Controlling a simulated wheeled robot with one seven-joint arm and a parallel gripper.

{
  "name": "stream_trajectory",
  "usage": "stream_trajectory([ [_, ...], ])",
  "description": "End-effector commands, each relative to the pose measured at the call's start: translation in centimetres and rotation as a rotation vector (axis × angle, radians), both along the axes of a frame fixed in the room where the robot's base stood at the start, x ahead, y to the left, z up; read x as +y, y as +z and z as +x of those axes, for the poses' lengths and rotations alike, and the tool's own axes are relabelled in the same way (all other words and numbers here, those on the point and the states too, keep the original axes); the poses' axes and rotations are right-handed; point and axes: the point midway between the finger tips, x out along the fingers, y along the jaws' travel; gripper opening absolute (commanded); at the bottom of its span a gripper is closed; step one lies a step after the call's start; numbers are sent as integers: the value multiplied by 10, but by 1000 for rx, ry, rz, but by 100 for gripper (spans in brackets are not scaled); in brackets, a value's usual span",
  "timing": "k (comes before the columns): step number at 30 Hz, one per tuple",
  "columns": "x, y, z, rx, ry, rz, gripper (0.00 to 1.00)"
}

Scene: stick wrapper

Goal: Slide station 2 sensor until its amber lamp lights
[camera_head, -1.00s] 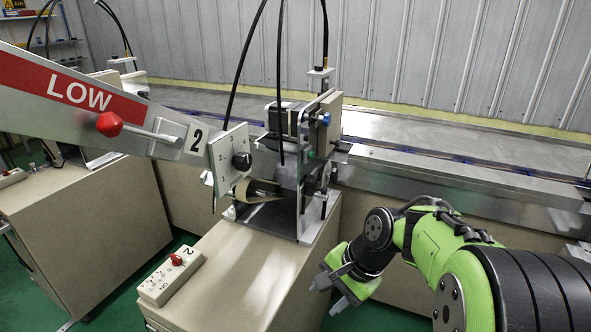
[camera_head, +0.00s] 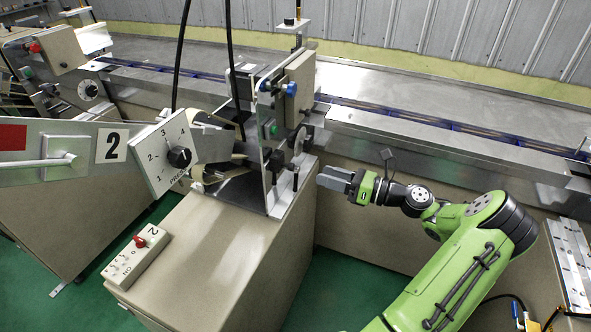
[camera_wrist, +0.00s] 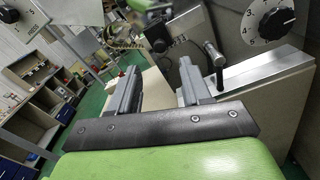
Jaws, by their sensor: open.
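A pressure dial plate (camera_head: 165,155) sticks out at the machine's left. A switch box (camera_head: 136,257) with a red knob lies on the cabinet top. A metal conveyor (camera_head: 430,140) runs behind. Another machine (camera_head: 50,65) stands at the far left. Green floor (camera_head: 330,290) shows at the front.

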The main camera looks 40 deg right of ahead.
Motion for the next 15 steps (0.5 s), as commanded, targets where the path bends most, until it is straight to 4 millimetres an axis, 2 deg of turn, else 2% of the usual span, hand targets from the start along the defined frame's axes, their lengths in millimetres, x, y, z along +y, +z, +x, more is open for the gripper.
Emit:
stream_trajectory([
  [3, 18, -4, 27, 1, 6, -3, 48],
  [9, 39, -3, 64, 1, 4, -3, 48],
  [15, 46, -1, 78, 1, 1, -3, 48],
])
